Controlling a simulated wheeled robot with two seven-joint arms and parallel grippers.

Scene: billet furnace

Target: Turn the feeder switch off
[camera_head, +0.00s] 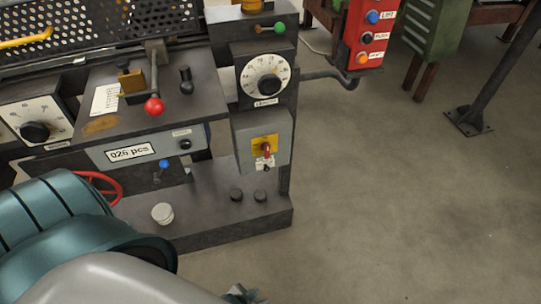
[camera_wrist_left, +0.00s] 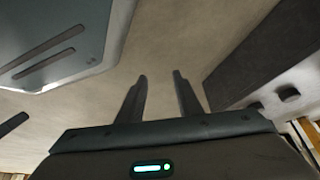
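A rotary switch with a red handle on a yellow plate (camera_head: 266,148) sits on a grey box at the right end of the machine. The handle looks about upright. A small label below it is too small to read, so I cannot tell for sure that it is the feeder switch. My left arm covers the lower left of the head view. Only a small part of my left gripper (camera_head: 240,294) shows at the bottom edge, below and apart from the switch. In the left wrist view its two fingers (camera_wrist_left: 160,78) are apart with nothing between them. My right gripper is not in view.
Above the switch is a round dial (camera_head: 267,77). To its left are a counter panel (camera_head: 131,153), a red-ball lever (camera_head: 154,106) and a red handwheel (camera_head: 112,182). A control box (camera_head: 364,40) hangs on a bent pipe.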

